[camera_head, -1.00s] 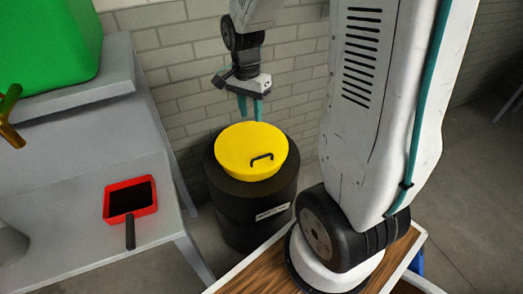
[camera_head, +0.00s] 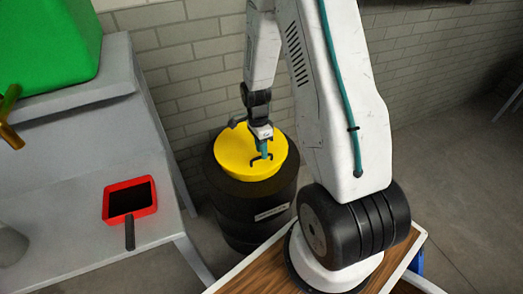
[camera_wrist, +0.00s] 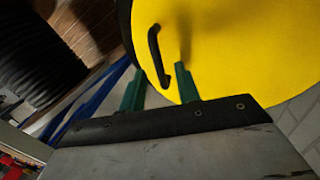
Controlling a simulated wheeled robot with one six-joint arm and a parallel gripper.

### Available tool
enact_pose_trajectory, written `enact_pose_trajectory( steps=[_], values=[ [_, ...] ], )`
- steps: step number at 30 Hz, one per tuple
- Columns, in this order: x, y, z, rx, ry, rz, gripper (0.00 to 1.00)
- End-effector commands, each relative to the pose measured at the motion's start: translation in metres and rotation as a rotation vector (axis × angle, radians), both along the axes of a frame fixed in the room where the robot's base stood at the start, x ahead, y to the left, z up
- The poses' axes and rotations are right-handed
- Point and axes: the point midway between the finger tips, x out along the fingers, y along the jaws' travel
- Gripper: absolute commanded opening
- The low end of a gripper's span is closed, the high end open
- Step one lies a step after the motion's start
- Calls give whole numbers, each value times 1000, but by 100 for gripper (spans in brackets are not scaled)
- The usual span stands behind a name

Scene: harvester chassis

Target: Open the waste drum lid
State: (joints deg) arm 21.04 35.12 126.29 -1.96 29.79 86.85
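The yellow lid (camera_head: 235,155) lies flat on the black waste drum (camera_head: 235,210), closed. Its black bar handle (camera_wrist: 158,55) shows clearly in the wrist view; in the head view it is largely covered by my gripper. My gripper (camera_head: 263,153) is low over the right part of the lid, at the handle. In the wrist view its two green fingers (camera_wrist: 157,72) are spread apart, with the near end of the handle ahead of and roughly between their tips. Nothing is held. I cannot tell whether the fingers touch the handle or the lid.
A grey bench (camera_head: 75,175) to the left carries a red-rimmed tool (camera_head: 130,183) with a dark handle, and a green bin (camera_head: 50,45) stands behind it. A brick wall (camera_head: 190,60) is close behind the drum. Open floor (camera_head: 450,150) lies to the right.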

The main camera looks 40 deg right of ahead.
Motion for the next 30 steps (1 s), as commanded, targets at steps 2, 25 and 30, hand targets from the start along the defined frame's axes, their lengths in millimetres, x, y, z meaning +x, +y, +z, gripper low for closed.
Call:
enact_pose_trajectory(
  steps=[2,25,30],
  values=[
    [-2,0,-6,1,2,0,33],
    [0,-2,-3,5,17,-3,0],
    [3,-9,12,22,76,-12,0]
  ],
)
